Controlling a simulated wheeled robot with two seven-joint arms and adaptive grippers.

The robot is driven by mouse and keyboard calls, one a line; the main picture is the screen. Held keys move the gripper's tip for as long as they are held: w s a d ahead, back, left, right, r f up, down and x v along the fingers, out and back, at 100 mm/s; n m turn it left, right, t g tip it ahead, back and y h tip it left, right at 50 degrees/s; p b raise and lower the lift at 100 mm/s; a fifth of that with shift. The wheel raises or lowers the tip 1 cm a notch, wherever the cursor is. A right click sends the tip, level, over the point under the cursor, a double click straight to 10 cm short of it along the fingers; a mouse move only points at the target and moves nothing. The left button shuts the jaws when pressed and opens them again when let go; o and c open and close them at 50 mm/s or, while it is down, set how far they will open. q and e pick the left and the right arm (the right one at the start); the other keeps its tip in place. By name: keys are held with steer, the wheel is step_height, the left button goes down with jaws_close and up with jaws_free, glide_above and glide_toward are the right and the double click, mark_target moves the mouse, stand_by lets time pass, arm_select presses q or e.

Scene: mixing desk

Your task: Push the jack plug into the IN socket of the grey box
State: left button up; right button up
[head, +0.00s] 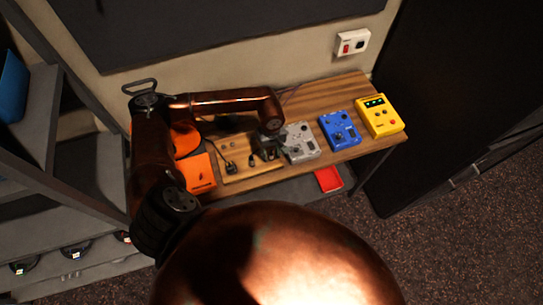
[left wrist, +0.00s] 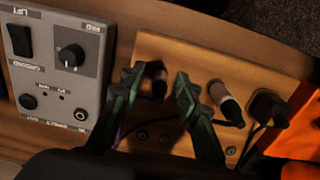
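The grey box (head: 301,143) stands on the wooden desk; in the left wrist view (left wrist: 58,62) it shows a knob, a switch and two dark round sockets with upside-down labels. My left gripper (head: 267,151) is over the wooden board left of the box. In the left wrist view its two dark green fingers (left wrist: 157,82) are apart, on either side of a dark upright plug (left wrist: 156,86), with gaps visible. I cannot tell for sure which is the jack plug. My right gripper is not in view.
A black plug (left wrist: 267,106) with a cable stands farther right on the board (left wrist: 190,50), beside an orange box (head: 201,174). A blue box (head: 339,131) and a yellow box (head: 379,116) stand right of the grey one. A red tray (head: 328,180) lies below the desk edge.

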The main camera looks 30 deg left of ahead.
mark_target(271, 153)
arm_select(q)
steer(key=shift+b, duration=0.35)
stand_by(0.4)
jaws_close()
stand_by(0.4)
steer(key=shift+r, duration=0.2)
stand_by(0.3)
steer(key=shift+r+p, duration=1.35)
steer(key=shift+r, duration=1.5)
